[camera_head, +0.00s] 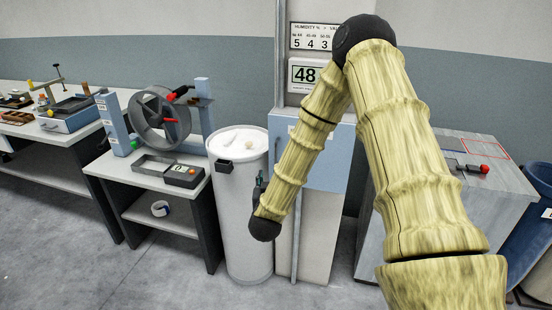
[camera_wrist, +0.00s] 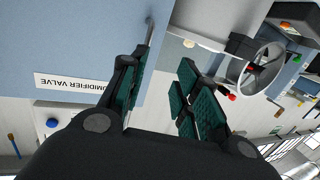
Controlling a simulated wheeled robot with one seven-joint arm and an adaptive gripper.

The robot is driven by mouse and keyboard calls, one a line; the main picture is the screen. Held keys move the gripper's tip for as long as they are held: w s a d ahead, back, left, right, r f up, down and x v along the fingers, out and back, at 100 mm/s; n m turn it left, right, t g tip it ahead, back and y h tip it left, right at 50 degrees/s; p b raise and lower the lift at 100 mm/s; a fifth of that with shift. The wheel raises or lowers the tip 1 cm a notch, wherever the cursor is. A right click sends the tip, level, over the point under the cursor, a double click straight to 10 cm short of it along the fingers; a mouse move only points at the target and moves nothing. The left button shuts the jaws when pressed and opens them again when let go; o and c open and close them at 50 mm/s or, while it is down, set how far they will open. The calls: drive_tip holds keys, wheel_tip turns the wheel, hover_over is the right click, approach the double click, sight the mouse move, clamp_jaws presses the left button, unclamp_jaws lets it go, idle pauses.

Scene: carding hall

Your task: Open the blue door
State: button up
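The blue door (camera_head: 335,160) is the upper front of a pale cabinet below a humidity board in the head view; my arm covers part of it. In the wrist view the blue door (camera_wrist: 105,40) fills the upper left, with an upside-down label (camera_wrist: 72,84) reading partly "HUMIDIFIER VALVE". A grey metal handle (camera_wrist: 149,36) stands at its edge, close to the tip of one finger. My gripper (camera_wrist: 163,72) is open, with green-padded fingers apart and nothing visible between them. In the head view my gripper (camera_head: 259,188) is in front of the drum, left of the door, partly hidden.
A white drum (camera_head: 238,215) stands close against the cabinet's left. Left of it is a bench (camera_head: 150,180) with a wheel device (camera_head: 160,118). A grey counter (camera_head: 485,205) and a blue bin (camera_head: 530,235) are at the right. Open floor (camera_head: 70,245) lies at front left.

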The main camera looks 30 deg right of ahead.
sight(276, 153)
drive_tip(key=shift+m+h, duration=0.5)
drive_tip(key=shift+h, duration=0.2)
drive_tip(key=w+d+r+p, duration=0.1)
drive_tip(key=w+d, duration=0.2)
drive_tip(key=w+d+r, duration=0.1)
drive_tip(key=w+d, duration=0.2)
drive_tip(key=w+d+r+p, duration=0.1)
drive_tip(key=w+d, duration=0.2)
drive_tip(key=shift+w+r+p, duration=0.1)
drive_tip(key=shift+r+p, duration=0.05)
drive_tip(key=shift+p, duration=0.15)
clamp_jaws()
